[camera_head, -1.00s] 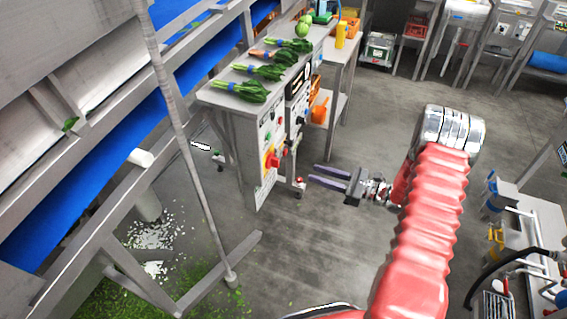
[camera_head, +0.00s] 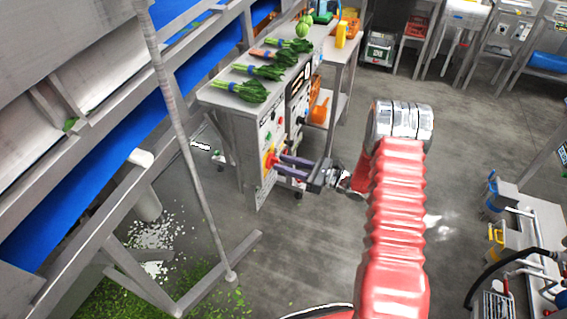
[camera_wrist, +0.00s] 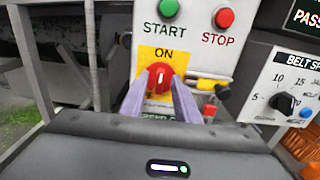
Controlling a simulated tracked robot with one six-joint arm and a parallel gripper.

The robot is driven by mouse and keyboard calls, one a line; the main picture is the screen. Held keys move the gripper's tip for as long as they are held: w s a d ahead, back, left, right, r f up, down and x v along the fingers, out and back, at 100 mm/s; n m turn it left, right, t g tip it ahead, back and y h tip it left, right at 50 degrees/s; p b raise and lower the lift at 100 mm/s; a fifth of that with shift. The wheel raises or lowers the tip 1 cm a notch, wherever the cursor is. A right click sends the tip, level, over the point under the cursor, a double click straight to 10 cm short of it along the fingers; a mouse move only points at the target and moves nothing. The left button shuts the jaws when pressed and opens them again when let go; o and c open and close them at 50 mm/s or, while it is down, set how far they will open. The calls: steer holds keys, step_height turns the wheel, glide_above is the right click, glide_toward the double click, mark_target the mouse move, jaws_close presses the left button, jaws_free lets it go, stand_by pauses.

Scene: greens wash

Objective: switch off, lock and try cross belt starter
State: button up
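The starter panel (camera_wrist: 196,45) carries a green START button (camera_wrist: 168,8), a red STOP button (camera_wrist: 224,17) and a red rotary knob (camera_wrist: 160,77) on a yellow plate marked ON. The knob's white mark points up toward ON. My gripper (camera_wrist: 161,82) is open, with its two purple fingers on either side of the knob; I cannot tell whether they touch it. A red padlock-like piece (camera_wrist: 210,108) and a yellow piece (camera_wrist: 212,85) are right of the knob, partly behind a finger. In the head view, my gripper (camera_head: 277,163) reaches the cabinet (camera_head: 235,130).
A belt speed panel (camera_wrist: 290,85) with a black dial is to the right. Bunches of greens (camera_head: 248,91) lie on the cabinet top. A slanted post (camera_head: 185,140) and the blue conveyor (camera_head: 100,155) stand left. The floor (camera_head: 330,235) in front of the cabinet is clear.

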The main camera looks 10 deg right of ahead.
steer(key=shift+w+a, duration=0.4)
steer(key=shift+a, duration=0.15)
steer(key=shift+c, duration=0.4)
jaws_close()
